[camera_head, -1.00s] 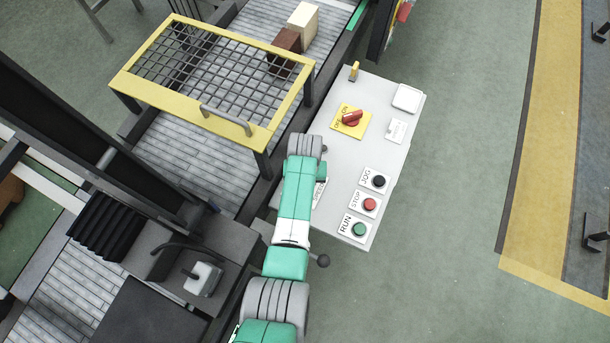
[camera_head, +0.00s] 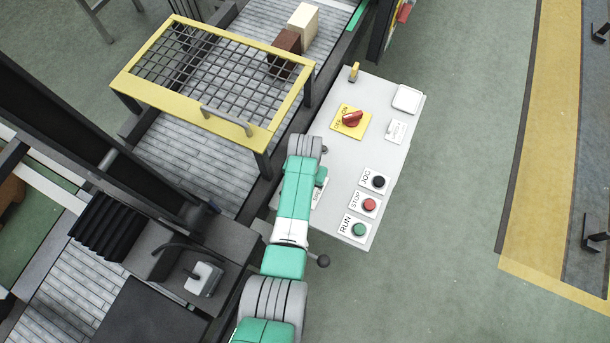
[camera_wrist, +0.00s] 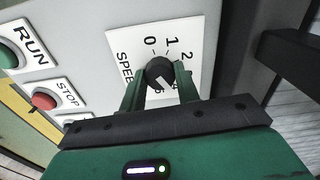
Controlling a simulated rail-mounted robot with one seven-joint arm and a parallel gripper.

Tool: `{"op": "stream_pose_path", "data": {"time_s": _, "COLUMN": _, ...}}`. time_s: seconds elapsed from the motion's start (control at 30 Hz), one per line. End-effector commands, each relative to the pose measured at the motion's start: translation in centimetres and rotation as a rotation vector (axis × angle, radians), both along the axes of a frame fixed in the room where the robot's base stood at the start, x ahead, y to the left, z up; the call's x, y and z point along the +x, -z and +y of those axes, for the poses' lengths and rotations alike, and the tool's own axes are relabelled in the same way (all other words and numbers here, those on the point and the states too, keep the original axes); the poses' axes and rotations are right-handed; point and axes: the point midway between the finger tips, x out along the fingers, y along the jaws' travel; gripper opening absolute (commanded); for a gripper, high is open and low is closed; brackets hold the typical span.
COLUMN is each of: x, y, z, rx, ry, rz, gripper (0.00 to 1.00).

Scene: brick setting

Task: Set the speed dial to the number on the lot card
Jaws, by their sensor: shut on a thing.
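The speed dial (camera_wrist: 159,71) is a dark round knob with a white mark on a white plate (camera_wrist: 196,34) lettered SPEED. My gripper (camera_wrist: 160,80) is shut on the knob, one finger on each side. The white mark slants toward the lower right of the wrist view. The numbers 0, 1 and 2 show above and right of the knob; the higher ones are partly hidden by the fingers, so the number at the mark is unclear. In the head view my arm covers the dial. A small white card (camera_head: 396,131) with unreadable print lies on the panel; I cannot tell if it is the lot card.
The panel (camera_head: 385,85) also carries a red rotary switch (camera_head: 352,119) on a yellow plate, and JOG (camera_head: 379,182), STOP (camera_head: 369,205) and RUN (camera_head: 359,230) buttons. A yellow-framed mesh guard (camera_head: 190,110) stands over the conveyor left of my arm.

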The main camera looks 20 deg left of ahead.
Motion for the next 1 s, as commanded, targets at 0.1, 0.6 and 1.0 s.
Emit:
{"op": "stream_pose_path", "data": {"time_s": 0.1, "x": 0.1, "y": -0.1, "z": 0.0, "rx": 0.0, "ry": -0.001, "rz": -0.001, "gripper": 0.09}}
{"op": "stream_pose_path", "data": {"time_s": 0.6, "x": 0.0, "y": -1.1, "z": 0.0, "rx": 0.0, "ry": -0.001, "rz": -0.001, "gripper": 0.53}}
{"op": "stream_pose_path", "data": {"time_s": 1.0, "x": 0.0, "y": -7.6, "z": 0.0, "rx": 0.0, "ry": -0.001, "rz": -0.001, "gripper": 0.53}}
